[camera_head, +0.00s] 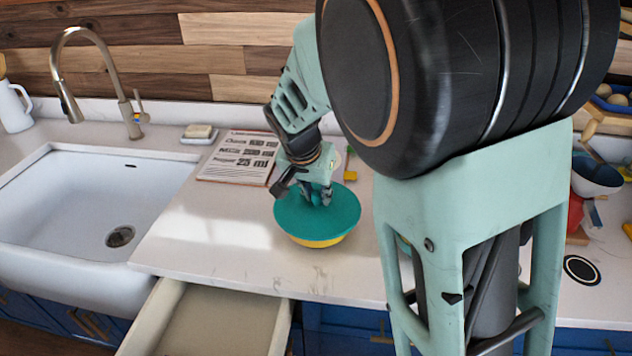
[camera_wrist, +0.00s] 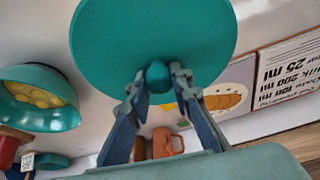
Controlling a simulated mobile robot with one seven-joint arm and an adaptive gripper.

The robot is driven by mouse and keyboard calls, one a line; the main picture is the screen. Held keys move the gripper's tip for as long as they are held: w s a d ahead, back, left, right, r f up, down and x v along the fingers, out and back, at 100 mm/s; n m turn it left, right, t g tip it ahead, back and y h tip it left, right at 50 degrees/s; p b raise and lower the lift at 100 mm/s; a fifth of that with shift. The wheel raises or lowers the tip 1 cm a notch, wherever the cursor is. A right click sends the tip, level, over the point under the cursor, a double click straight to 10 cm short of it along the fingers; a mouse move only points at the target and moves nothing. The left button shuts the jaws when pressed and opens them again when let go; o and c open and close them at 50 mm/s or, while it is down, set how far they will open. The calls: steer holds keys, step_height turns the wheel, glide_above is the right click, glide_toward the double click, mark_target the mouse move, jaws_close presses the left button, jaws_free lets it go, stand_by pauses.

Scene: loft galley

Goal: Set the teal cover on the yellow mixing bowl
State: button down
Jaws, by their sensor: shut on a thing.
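The teal cover (camera_head: 300,215) is a round disc with a small knob. In the head view it lies over the yellow mixing bowl (camera_head: 318,242), whose yellow side shows only below the cover's front edge. The rest of the bowl is hidden, and I cannot tell whether the cover touches its rim. My gripper (camera_head: 317,195) is above the cover, shut on its knob. In the wrist view the two fingertips (camera_wrist: 157,80) are on either side of the knob, and the cover (camera_wrist: 145,35) hides the bowl.
A sink (camera_head: 75,205) with a tap (camera_head: 105,75) is at left. A recipe sheet (camera_head: 236,160) lies behind the bowl. An open drawer (camera_head: 215,325) juts out below the counter's front edge. A bowl (camera_head: 597,176) and other items stand at right. Counter left of the yellow bowl is clear.

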stand_by(0.5)
steer(key=c, duration=1.2)
jaws_free()
steer(key=shift+r+p, duration=2.1)
steer(key=shift+r, duration=1.4)
